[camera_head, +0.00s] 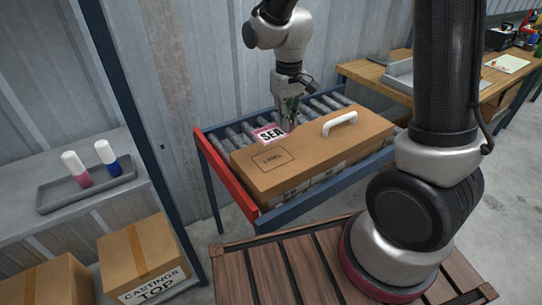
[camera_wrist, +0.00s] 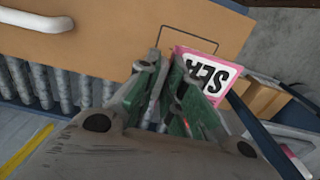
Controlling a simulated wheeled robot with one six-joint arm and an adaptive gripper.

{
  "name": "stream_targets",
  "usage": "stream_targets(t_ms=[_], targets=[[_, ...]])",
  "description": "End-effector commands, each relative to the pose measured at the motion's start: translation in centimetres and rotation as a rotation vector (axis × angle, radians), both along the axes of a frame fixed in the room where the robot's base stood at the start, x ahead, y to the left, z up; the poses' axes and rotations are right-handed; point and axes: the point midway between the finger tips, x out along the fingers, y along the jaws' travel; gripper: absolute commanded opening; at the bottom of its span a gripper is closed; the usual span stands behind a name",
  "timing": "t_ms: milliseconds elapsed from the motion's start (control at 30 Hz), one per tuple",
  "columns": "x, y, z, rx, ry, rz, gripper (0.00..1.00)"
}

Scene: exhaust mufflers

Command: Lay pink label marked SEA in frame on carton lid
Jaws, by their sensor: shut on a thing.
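The pink label marked SEA (camera_head: 269,134) is held by my gripper (camera_head: 289,118), which is shut on its edge, above the far side of the carton. It also shows in the wrist view (camera_wrist: 205,75) beside my gripper fingers (camera_wrist: 166,65). The brown carton (camera_head: 350,140) lies on the roller conveyor. On its lid, the printed frame with the word LABEL (camera_head: 272,159) is bare in the head view, nearer and just below the held label. In the wrist view, part of the frame outline (camera_wrist: 186,27) shows; the label and fingers hide the rest.
A white handle (camera_head: 340,123) stands up from the lid, right of the frame. The roller conveyor (camera_head: 228,138) has a red end rail (camera_head: 215,174). A grey tray (camera_head: 60,198) with two markers stands on the left shelf. A workbench (camera_head: 375,78) is behind right.

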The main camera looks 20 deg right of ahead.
Motion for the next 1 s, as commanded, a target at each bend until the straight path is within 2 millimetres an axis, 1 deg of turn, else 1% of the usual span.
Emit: stream_targets(t_ms=[100, 200, 367, 533, 633, 967, 1000], targets=[[-0.4, 0.0, -2.5, -0.003, 0.007, 0.007, 0.03], [-0.3, 0.0, -4.2, -0.002, 0.005, 0.006, 0.03], [-0.2, 0.0, -5.9, -0.001, 0.004, 0.005, 0.03], [-0.2, 0.0, -8.4, -0.001, 0.004, 0.005, 0.03], [-0.2, 0.0, -9.0, -0.001, 0.002, 0.005, 0.03], [-0.1, 0.1, -9.3, 0.000, 0.001, 0.004, 0.03], [-0.1, 0.1, -9.2, 0.000, 0.000, 0.004, 0.17]])
